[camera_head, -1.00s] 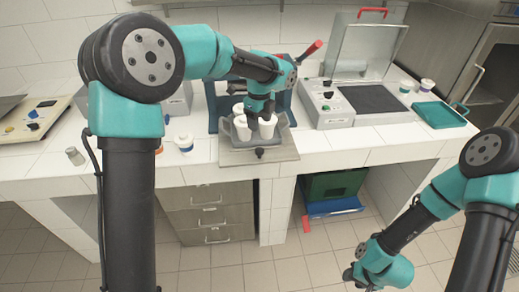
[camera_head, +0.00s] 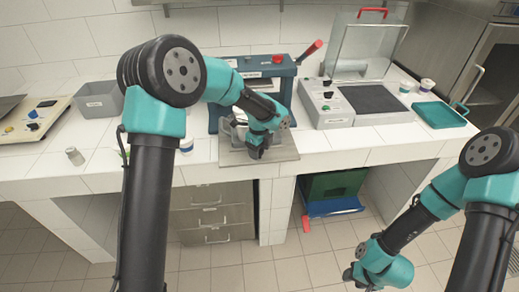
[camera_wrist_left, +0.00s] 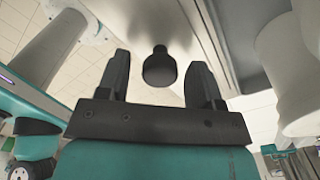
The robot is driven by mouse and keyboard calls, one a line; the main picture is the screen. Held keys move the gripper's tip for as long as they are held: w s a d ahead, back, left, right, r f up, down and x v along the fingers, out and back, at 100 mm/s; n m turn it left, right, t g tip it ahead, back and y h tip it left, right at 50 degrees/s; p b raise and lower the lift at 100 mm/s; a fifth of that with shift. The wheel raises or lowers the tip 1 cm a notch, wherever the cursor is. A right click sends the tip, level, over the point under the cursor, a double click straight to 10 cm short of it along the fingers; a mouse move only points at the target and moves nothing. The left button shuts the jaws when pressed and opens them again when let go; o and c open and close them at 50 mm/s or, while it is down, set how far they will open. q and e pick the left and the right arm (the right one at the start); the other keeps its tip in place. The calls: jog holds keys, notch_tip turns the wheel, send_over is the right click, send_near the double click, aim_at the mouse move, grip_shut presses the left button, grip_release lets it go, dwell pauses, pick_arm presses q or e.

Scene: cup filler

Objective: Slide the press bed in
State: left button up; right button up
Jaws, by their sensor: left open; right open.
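The press bed (camera_head: 286,150) is a flat metal plate in front of the blue press (camera_head: 288,72), sticking out toward the counter's front edge. A grey tray (camera_head: 228,130) sits on it, mostly hidden by my left arm. My left gripper (camera_head: 255,154) is low at the bed's front edge. In the left wrist view its open fingers (camera_wrist_left: 158,88) stand either side of the bed's dark round knob (camera_wrist_left: 159,68), with gaps on both sides. White cups (camera_wrist_left: 285,75) show close by there. My right gripper (camera_head: 358,279) is open, low at the right, away from the counter.
The press has a red-tipped lever (camera_head: 312,48). A grey machine with a raised clear lid (camera_head: 362,45) stands right of it, then a teal tray (camera_head: 440,114) and small tubs (camera_head: 427,85). A grey bin (camera_head: 98,100) and a small jar (camera_head: 75,156) are at the left.

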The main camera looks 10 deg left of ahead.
pick_arm(q)
grip_shut()
dwell(0.5)
